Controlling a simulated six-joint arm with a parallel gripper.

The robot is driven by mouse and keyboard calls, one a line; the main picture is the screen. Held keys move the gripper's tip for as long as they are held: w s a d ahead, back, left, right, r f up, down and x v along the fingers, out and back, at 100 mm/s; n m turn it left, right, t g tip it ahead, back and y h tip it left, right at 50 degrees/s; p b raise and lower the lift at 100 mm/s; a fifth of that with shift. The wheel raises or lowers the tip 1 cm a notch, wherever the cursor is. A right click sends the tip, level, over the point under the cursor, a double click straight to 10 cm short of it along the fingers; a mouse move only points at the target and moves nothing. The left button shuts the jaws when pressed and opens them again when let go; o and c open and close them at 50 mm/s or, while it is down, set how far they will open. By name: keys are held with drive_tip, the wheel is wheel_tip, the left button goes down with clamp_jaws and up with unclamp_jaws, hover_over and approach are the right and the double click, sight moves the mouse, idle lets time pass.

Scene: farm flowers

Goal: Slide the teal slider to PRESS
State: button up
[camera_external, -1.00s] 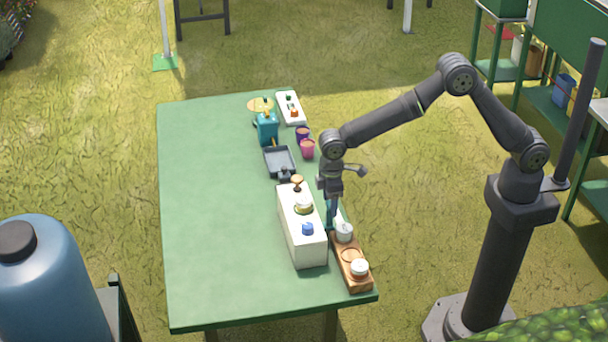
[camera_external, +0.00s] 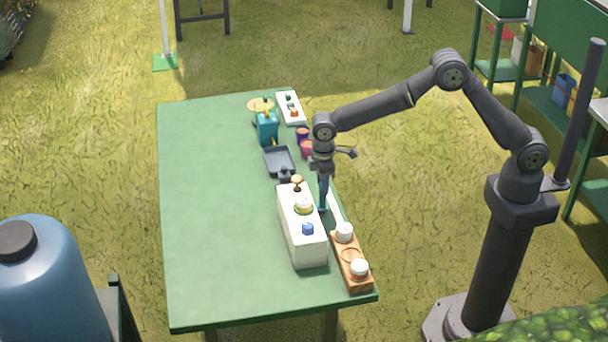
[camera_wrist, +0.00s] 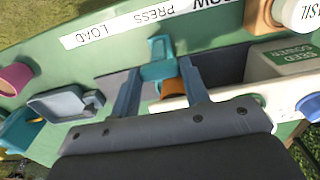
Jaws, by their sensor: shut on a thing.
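The teal slider (camera_wrist: 158,60) sits in a dark grey track (camera_wrist: 108,83) in the wrist view. My gripper (camera_wrist: 157,76) points down over the track with a finger on either side of the slider, and is shut on it. A white label strip (camera_wrist: 122,27) beside the track reads LOAD, PRESS and a partly cut-off word ending in OW. In the picture the slider lies nearest the word PRESS. In the external view my gripper (camera_external: 322,206) is beside the white box, and the slider is mostly hidden by the fingers.
The white seed sower box (camera_external: 301,230) stands close left of my gripper. A wooden tray (camera_external: 352,269) with white-topped jars is in front. A grey tray (camera_external: 280,161), pink cup (camera_external: 306,149) and teal pot (camera_external: 267,129) stand farther back. The table's left side is clear.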

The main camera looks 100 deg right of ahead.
drive_tip(key=o, duration=1.4)
wheel_tip(320, 180, up, 18)
drive_tip(key=shift+f, duration=0.25)
wheel_tip(320, 180, down, 18)
drive_tip(key=shift+r, duration=0.2)
drive_tip(key=shift+a, duration=0.2)
